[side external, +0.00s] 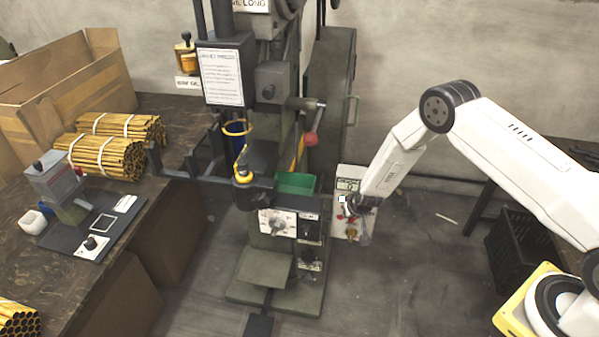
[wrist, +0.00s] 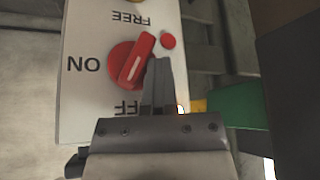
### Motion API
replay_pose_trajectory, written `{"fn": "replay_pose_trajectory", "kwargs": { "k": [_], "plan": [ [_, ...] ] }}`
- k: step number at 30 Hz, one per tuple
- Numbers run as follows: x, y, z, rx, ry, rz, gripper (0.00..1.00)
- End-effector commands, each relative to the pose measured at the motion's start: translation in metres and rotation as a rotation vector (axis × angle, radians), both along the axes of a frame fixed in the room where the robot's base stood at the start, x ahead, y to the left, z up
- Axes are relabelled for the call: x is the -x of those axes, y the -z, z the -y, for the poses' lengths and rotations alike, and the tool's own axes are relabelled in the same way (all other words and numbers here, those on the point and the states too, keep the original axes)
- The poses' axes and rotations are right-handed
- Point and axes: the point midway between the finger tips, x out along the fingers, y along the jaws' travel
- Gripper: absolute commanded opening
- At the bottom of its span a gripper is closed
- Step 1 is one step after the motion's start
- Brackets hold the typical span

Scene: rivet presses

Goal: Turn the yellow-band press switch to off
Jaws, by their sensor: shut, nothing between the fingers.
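The switch is a red rotary knob (wrist: 130,66) on a white control panel (wrist: 85,120) in the wrist view. Its raised handle is tilted, with the upper end leaning right. The panel's lettering appears upside down: FREE above the knob, ON to its left, and a partly hidden label ending in FF below. My gripper (wrist: 162,64) is shut and empty, its fingertips close beside the handle's right side; I cannot tell whether they touch. In the side view, my gripper (side external: 345,203) is at the white control box (side external: 350,178), and the switch is too small to read.
The green rivet press (side external: 270,150) stands left of the box, with a red-knobbed lever (side external: 310,139) and a green bin (side external: 297,183). A small red round part (wrist: 168,41) sits right of the handle. A workbench (side external: 150,195) is at left; a black crate (side external: 520,250) is at right.

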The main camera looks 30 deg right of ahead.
Motion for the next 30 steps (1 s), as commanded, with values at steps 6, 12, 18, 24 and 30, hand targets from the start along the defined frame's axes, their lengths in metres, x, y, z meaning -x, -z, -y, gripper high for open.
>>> {"fn": "replay_pose_trajectory", "kwargs": {
  "k": [6,12,18,24,30],
  "plan": [
    [0.009,0.002,-0.002,-0.002,0.005,-0.013,0.00],
    [0.018,-0.001,-0.011,0.000,0.003,-0.012,0.00],
    [0.026,-0.005,-0.021,0.000,0.002,-0.009,0.00],
    [0.034,-0.008,-0.031,-0.001,0.000,-0.006,0.00],
    [0.038,-0.009,-0.034,0.000,0.002,-0.005,0.00]
  ]
}}
